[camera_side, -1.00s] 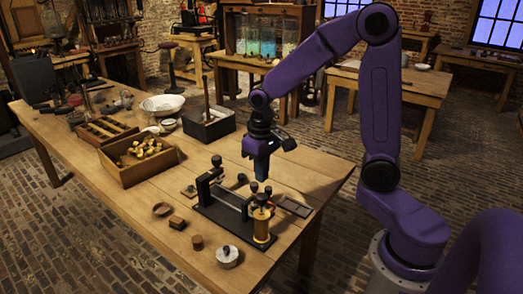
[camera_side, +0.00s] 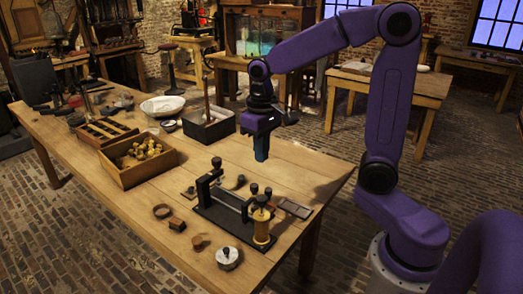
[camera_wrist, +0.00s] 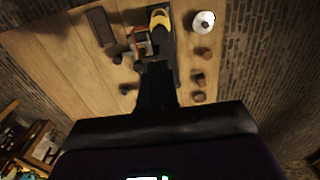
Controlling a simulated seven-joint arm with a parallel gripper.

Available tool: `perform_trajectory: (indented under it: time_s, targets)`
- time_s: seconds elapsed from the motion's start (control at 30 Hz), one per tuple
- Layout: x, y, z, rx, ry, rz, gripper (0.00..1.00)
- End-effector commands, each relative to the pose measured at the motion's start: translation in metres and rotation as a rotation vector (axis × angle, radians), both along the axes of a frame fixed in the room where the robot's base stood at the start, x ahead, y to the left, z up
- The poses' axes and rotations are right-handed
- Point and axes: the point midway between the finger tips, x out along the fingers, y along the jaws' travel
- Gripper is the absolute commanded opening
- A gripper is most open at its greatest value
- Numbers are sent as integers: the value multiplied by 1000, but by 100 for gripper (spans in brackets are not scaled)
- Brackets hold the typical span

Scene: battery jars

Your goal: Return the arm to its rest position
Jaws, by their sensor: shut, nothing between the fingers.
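My gripper (camera_side: 261,155) hangs from the purple arm, pointing down, above the wooden table (camera_side: 110,210). It is empty and its fingers are together. It is well clear of the black stand with brass parts (camera_side: 228,212), which is below it and nearer the camera. In the wrist view my gripper (camera_wrist: 155,90) shows as a dark shape in the middle, pointing toward the stand, whose yellow brass part (camera_wrist: 160,19) shows near the top edge. The gripper hides part of the stand there.
A wooden box of brass pieces (camera_side: 124,178), a dark tray with an upright rod (camera_side: 190,133) and a white bowl (camera_side: 150,107) stand to the left. Small wooden pieces (camera_side: 177,223) and a round metal lid (camera_side: 229,264) lie at the front. Glass jars (camera_side: 265,38) stand behind.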

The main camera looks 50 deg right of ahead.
Motion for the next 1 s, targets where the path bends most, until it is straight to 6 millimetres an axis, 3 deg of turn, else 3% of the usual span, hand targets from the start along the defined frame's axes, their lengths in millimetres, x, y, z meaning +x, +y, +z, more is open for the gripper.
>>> perform_trajectory:
  time_s: [0.23, 0.37, 0.7, 1.0]
  targets:
    - [-4, 4, -1, 0, -1, 27, 0]
    - [-20, 16, -3, 0, -2, 120, 0]
    - [-95, 48, -13, 5, -12, 509, 0]
    - [-167, 55, -25, 10, -18, 852, 0]
